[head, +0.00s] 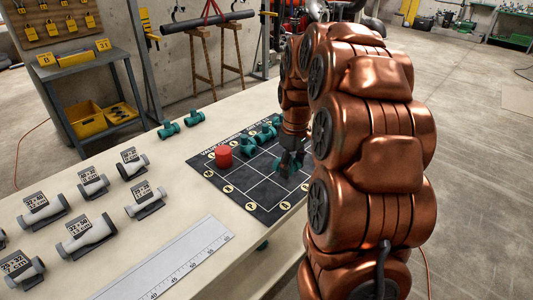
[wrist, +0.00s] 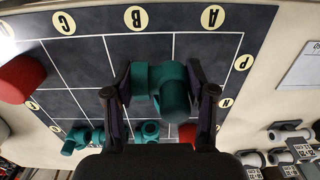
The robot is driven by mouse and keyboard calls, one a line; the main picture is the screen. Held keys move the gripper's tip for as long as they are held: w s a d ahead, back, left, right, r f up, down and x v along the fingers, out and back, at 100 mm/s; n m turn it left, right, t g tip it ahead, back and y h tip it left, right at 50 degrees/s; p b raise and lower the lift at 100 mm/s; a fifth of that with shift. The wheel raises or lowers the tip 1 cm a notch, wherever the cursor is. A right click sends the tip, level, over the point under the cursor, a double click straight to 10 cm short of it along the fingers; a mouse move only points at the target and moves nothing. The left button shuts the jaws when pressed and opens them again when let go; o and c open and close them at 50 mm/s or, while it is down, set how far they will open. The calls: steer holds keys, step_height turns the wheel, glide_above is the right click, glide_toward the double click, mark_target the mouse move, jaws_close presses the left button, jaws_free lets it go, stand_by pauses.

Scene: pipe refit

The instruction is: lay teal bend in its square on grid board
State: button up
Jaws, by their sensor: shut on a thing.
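The teal bend (wrist: 168,88) sits between the two fingers of my gripper (wrist: 160,100) in the wrist view, and the gripper is shut on it. In the head view my gripper (head: 291,166) is over the right side of the dark grid board (head: 240,190), with some teal showing at the fingers. In the wrist view the bend lies over squares near the edge marked A and B. I cannot tell whether it touches the board. My arm hides the board's right part in the head view.
A red cylinder (head: 223,155) stands on the board's left part. Several teal fittings (head: 265,133) are at its far side. Two more teal fittings (head: 168,130) lie on the table behind. Labelled grey pipe pieces (head: 90,232) and a ruler (head: 180,262) are at left and front.

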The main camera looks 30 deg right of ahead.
steer(key=p, duration=0.1)
glide_above(270, 162)
steer(key=shift+s+f, duration=0.2)
steer(key=shift+f, duration=0.4)
steer(key=shift+w, duration=0.1)
steer(key=shift+w, duration=0.15)
steer(key=shift+f+p, duration=0.5)
steer(key=shift+f, duration=1.3)
steer(key=shift+f, duration=0.15)
steer(key=o, duration=1.3)
